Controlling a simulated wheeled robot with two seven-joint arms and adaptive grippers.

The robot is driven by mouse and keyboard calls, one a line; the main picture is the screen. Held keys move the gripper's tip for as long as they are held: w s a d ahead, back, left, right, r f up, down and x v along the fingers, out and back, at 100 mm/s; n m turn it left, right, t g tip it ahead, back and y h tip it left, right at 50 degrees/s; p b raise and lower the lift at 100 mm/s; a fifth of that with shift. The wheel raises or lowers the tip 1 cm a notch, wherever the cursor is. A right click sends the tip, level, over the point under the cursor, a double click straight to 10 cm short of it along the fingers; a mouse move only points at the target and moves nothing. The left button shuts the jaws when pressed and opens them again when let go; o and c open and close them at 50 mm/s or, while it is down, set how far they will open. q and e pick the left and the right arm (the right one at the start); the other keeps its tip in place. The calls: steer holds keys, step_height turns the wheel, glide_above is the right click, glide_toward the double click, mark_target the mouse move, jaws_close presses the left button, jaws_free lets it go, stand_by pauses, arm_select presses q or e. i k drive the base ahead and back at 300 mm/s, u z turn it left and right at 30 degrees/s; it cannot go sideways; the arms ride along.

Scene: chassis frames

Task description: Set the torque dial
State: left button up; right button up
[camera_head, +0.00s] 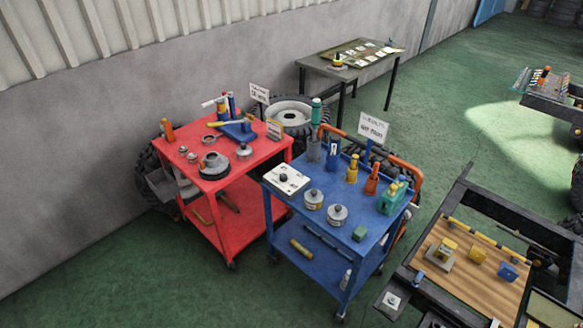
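A white square plate with a small dark knob (285,178) lies on the left corner of the blue cart's top; it may be the torque dial, but its markings are too small to read. Two round grey-and-white pieces stand to its right, one (313,199) nearer the plate and one (337,215) further right. They are round like dials, but I cannot tell what they are. Neither of my grippers shows in this view.
The blue cart (345,243) stands beside a red cart (231,217) holding tools and round parts. A chassis frame with a wooden board (480,287) fills the lower right. A dark table (347,72) stands at the back wall. Green floor (130,290) is clear at lower left.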

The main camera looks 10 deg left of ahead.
mark_target(283, 177)
steer(key=u, duration=0.2)
steer(key=i, duration=0.4)
steer(key=u, duration=0.8)
steer(key=i, duration=0.7)
steer(key=u, duration=0.2)
